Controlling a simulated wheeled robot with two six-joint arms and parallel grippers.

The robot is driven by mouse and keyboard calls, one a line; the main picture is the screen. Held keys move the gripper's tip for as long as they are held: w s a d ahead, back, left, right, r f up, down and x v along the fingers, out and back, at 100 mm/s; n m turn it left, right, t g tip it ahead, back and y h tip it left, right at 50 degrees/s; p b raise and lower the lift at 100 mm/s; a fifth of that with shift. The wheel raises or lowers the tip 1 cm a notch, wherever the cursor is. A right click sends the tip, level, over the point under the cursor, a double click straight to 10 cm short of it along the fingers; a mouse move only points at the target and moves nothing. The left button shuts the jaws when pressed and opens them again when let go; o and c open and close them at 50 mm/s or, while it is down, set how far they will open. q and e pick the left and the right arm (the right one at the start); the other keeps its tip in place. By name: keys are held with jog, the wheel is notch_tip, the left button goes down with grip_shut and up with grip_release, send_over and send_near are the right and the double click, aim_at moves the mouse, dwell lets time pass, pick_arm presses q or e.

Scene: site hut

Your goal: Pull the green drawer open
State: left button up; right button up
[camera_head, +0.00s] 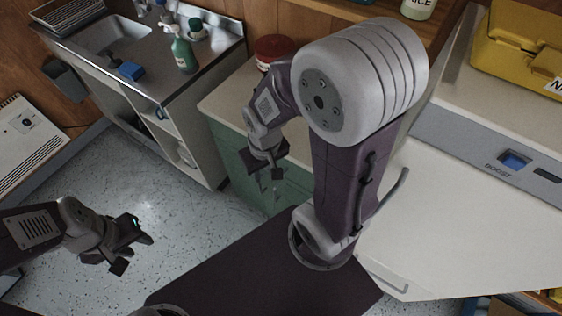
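The green drawer front (231,146) belongs to a low green cabinet with a cream top, left of the picture's middle. It looks closed, and my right arm covers part of it. I cannot make out its handle clearly. My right gripper (265,170) points down in front of the green front, with its fingers apart and nothing seen between them. I cannot tell whether it touches the drawer. My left gripper (136,251) is open and empty above the speckled floor at lower left, well away from the cabinet.
A sink unit (160,75) with a green spray bottle (183,52) and a blue sponge (131,71) stands left of the cabinet. A red-lidded jar (272,50) is on the cabinet top. A white appliance (460,220) fills the right. The floor (165,190) before the cabinet is clear.

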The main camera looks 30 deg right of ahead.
jog(key=w+d+f+n+h+b, duration=0.25)
jog(key=w+f+n+b, duration=0.2)
jog(key=w, duration=0.45)
jog(key=x, duration=0.2)
jog(key=b+x, duration=0.1)
jog(key=x, duration=0.2)
jog(key=s+b+x, duration=0.1)
jog(key=x, duration=0.2)
jog(key=shift+d+f, duration=0.1)
jog(key=shift+f, duration=0.1)
grip_shut()
dwell(0.6)
